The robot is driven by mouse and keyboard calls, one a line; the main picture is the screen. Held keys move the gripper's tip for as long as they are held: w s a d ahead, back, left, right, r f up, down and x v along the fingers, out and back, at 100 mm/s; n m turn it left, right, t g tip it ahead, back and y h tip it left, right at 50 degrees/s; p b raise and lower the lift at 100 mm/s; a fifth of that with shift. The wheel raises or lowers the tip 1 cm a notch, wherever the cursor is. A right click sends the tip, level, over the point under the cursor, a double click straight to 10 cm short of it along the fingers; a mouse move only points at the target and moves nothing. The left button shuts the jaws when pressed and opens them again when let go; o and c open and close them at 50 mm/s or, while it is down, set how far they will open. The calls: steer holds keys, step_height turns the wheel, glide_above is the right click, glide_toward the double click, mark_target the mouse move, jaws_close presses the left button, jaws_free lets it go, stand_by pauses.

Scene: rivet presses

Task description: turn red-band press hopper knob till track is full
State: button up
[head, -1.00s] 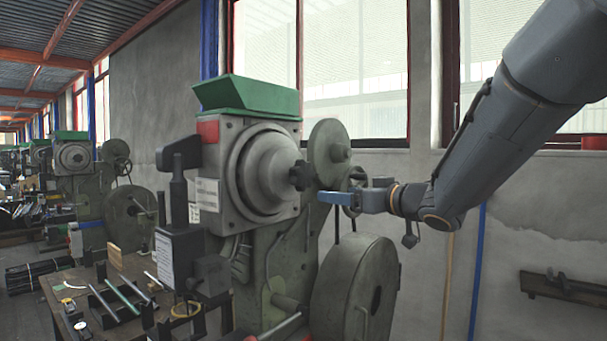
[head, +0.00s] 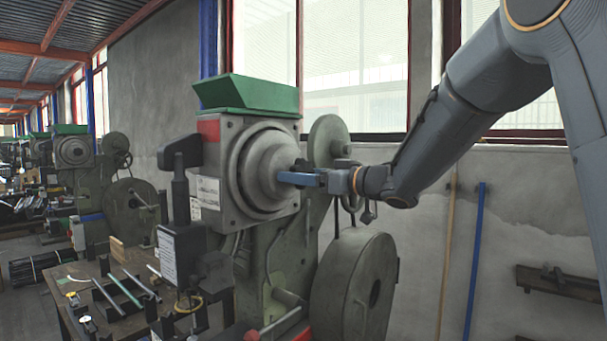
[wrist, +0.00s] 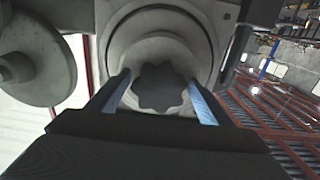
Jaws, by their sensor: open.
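The red-band press (head: 209,130) stands in the middle of the head view, with a green hopper (head: 250,95) on top and a round grey hopper housing (head: 258,168) on its front. In the wrist view the dark lobed knob (wrist: 160,88) sits at the centre of the housing. My gripper (head: 284,177) is at the knob, its blue fingers open. In the wrist view my open gripper (wrist: 163,98) has one finger on each side of the knob, with gaps showing. In the head view the fingers mostly hide the knob. I cannot make out the track's fill.
A large flywheel (head: 345,290) and a smaller grey disc (head: 326,140) are close to the arm on the right side of the press. A wooden bench (head: 65,285) with rods is at lower left. More presses (head: 75,155) stand behind on the left.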

steer(key=c, duration=1)
steer(key=shift+n+b, duration=1)
steer(key=shift+n, duration=0.6)
steer(key=shift+c, duration=0.2)
steer(key=o, duration=1)
steer(key=shift+o, duration=0.2)
steer(key=shift+d, duration=0.1)
steer(key=b+v, duration=0.2)
steer(key=v, duration=0.5)
steer(key=shift+s+d, duration=0.25)
steer(key=shift+d, duration=0.05)
